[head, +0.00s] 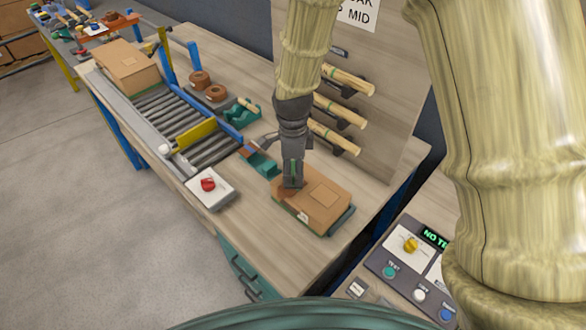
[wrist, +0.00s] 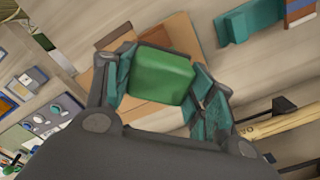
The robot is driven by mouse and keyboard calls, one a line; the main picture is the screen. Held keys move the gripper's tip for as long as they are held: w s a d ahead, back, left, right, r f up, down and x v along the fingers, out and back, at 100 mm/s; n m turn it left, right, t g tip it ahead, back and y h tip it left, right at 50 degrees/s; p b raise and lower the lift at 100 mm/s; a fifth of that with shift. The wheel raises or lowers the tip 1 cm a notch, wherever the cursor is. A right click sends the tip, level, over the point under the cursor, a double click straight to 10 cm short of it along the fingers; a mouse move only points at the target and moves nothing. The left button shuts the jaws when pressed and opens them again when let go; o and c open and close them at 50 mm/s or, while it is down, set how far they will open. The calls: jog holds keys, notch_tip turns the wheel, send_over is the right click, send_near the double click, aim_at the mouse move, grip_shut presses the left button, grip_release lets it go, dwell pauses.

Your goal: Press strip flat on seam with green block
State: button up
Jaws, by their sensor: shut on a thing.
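My gripper (head: 291,180) is shut on the green block (wrist: 160,77), which sits between its fingers in the wrist view. In the head view the block shows only as a thin green sliver beside the fingers. The gripper points down at the top of a cardboard box (head: 322,200), near its left end. The box also shows behind the block in the wrist view (wrist: 181,27). A darker brown strip (wrist: 113,36) lies on the box's near end, partly hidden by the gripper and block. I cannot tell whether the block touches the strip.
Left of the box are a teal tape dispenser (head: 262,164) and a panel with a red knob (head: 208,184). A roller conveyor (head: 195,125) carries another box (head: 127,66). Wooden spindles (head: 336,134) stick out from a board behind. A control panel (head: 408,262) stands at the right.

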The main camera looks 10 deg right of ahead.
jog(key=shift+r+p, duration=1.8)
jog(key=shift+r, duration=0.65)
